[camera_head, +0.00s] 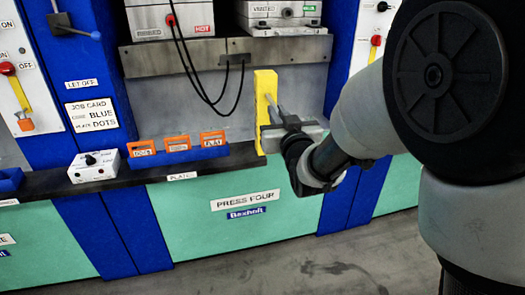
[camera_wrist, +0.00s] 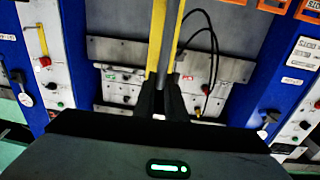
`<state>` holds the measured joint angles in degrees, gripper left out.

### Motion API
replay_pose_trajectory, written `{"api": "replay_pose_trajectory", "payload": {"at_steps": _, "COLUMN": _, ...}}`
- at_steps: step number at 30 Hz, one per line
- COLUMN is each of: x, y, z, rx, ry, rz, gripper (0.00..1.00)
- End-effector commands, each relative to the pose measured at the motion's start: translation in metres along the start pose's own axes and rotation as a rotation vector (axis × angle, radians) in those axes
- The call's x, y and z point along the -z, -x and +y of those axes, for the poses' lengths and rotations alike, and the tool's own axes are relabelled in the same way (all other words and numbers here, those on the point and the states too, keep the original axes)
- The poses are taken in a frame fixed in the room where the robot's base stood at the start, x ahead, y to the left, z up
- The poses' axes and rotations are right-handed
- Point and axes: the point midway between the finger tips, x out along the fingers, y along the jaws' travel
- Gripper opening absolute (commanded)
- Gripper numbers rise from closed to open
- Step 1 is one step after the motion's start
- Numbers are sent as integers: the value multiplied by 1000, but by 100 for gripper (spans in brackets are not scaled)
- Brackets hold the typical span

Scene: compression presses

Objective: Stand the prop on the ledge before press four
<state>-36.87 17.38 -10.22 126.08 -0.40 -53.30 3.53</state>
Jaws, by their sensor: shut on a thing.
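The prop is a tall yellow bar (camera_head: 263,112), upright in front of press four's opening in the head view. Its lower end is at the dark ledge (camera_head: 240,153); I cannot tell whether it touches or hovers just above. My gripper (camera_head: 274,105) reaches in from the right and is shut on the prop about midway up. In the wrist view the yellow prop (camera_wrist: 155,38) runs up from between my dark fingers (camera_wrist: 163,88). Press four's teal front panel (camera_head: 240,215) carries its name label.
On the ledge left of the prop stand a blue rack (camera_head: 180,158) with orange cards and a white switch box (camera_head: 94,166). Black cables (camera_head: 205,85) hang in the opening behind. Blue columns flank it. The ledge between rack and prop is mostly clear.

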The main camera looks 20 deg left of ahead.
Motion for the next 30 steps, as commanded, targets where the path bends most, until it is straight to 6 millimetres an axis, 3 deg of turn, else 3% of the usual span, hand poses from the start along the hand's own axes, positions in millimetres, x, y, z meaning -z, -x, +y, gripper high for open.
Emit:
{"api": "replay_pose_trajectory", "payload": {"at_steps": 3, "x": -15, "y": -3, "z": -24, "rx": 39, "ry": 2, "rz": 12, "gripper": 0}}
{"api": "replay_pose_trajectory", "payload": {"at_steps": 7, "x": -16, "y": -3, "z": -36, "rx": 58, "ry": 4, "rz": 12, "gripper": 0}}
{"api": "replay_pose_trajectory", "payload": {"at_steps": 27, "x": -18, "y": 0, "z": -38, "rx": 61, "ry": 3, "rz": 31, "gripper": 0}}
{"api": "replay_pose_trajectory", "payload": {"at_steps": 30, "x": -17, "y": -8, "z": -38, "rx": 61, "ry": 4, "rz": 29, "gripper": 0}}
